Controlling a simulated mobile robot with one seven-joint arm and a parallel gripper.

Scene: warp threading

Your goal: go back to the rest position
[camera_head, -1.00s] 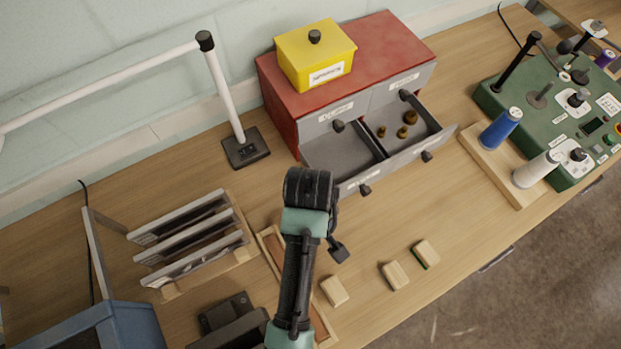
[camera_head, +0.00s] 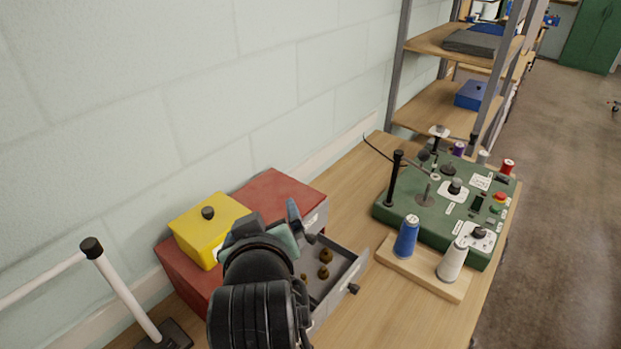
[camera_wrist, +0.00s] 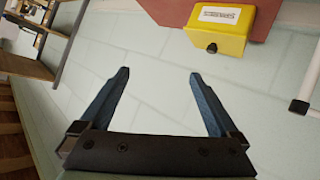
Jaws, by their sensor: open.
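My gripper (camera_wrist: 158,85) is open and empty in the wrist view, its two dark blue fingers spread wide with only the pale wall beyond them. In the head view my raised arm stands in front of the red drawer cabinet (camera_head: 282,190) and hides part of it. A finger of my gripper shows above the arm there; the rest of the gripper is mostly hidden. The yellow box (camera_head: 208,232) sits on the cabinet, left of my arm. It also shows at the top of the wrist view (camera_wrist: 230,28).
An open drawer (camera_head: 338,290) holds small brass-coloured pieces (camera_head: 325,263). To the right, a wooden base (camera_head: 425,276) bears a blue spool (camera_head: 406,237) and a white spool (camera_head: 452,261), beside a green machine (camera_head: 425,203). A white post (camera_head: 122,295) stands at left. Shelves (camera_head: 440,103) stand behind.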

